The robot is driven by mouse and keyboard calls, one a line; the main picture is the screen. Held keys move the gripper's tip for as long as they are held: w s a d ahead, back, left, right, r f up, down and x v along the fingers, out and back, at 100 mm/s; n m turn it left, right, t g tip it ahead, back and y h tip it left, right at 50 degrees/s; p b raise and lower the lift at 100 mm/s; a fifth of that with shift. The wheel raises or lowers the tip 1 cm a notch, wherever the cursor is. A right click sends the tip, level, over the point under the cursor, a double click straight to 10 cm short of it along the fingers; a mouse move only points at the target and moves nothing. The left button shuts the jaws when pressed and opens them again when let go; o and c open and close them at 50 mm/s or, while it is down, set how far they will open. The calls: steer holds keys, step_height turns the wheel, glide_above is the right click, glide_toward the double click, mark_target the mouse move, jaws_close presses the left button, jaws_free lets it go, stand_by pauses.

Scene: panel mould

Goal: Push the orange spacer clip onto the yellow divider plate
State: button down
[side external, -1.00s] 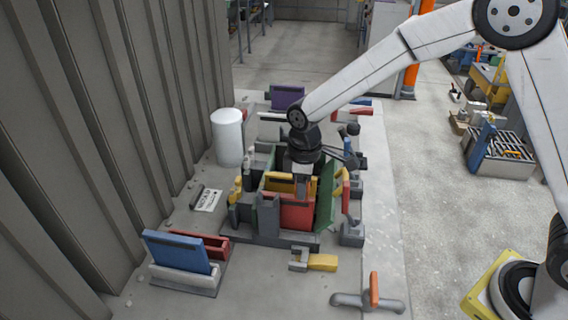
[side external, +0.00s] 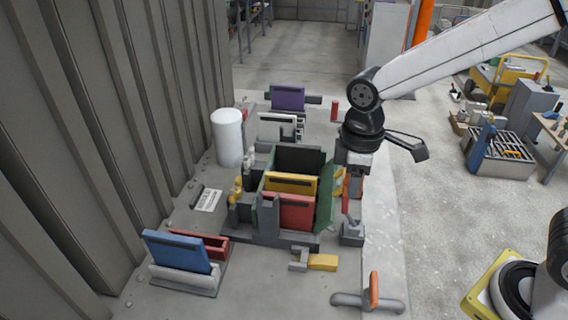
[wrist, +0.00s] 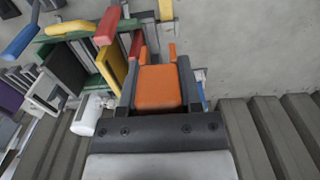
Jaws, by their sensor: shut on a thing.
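The yellow divider plate (side external: 290,183) stands upright in the mould, between the red plate (side external: 289,212) in front and a dark green-edged plate behind. In the wrist view the yellow plate (wrist: 111,66) is left of my gripper. My gripper (wrist: 158,66) is shut on the orange spacer clip (wrist: 157,88), which sits between the fingers with its two prongs pointing away from the wrist. In the side view my gripper (side external: 355,190) is to the right of the mould, apart from the yellow plate.
The green side panel (side external: 325,200) leans outward at the mould's right side. Clamps with coloured handles stand close below my gripper. A white cylinder (side external: 227,137), a purple plate (side external: 287,97) and a blue plate (side external: 177,251) stand around.

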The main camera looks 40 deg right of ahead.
steer(key=shift+s+d+r, duration=0.15)
steer(key=shift+s+r, duration=0.1)
steer(key=shift+s, duration=0.3)
steer(key=shift+s+d+r, duration=0.1)
steer(key=shift+s+r, duration=0.15)
steer(key=shift+s, duration=0.3)
glide_toward(305, 177)
steer(key=shift+w, duration=0.1)
stand_by(0.6)
steer(key=shift+f, duration=0.1)
steer(key=shift+f, duration=2.75)
steer(key=shift+f, duration=1.8)
stand_by(0.5)
steer(key=shift+c, duration=1)
jaws_free()
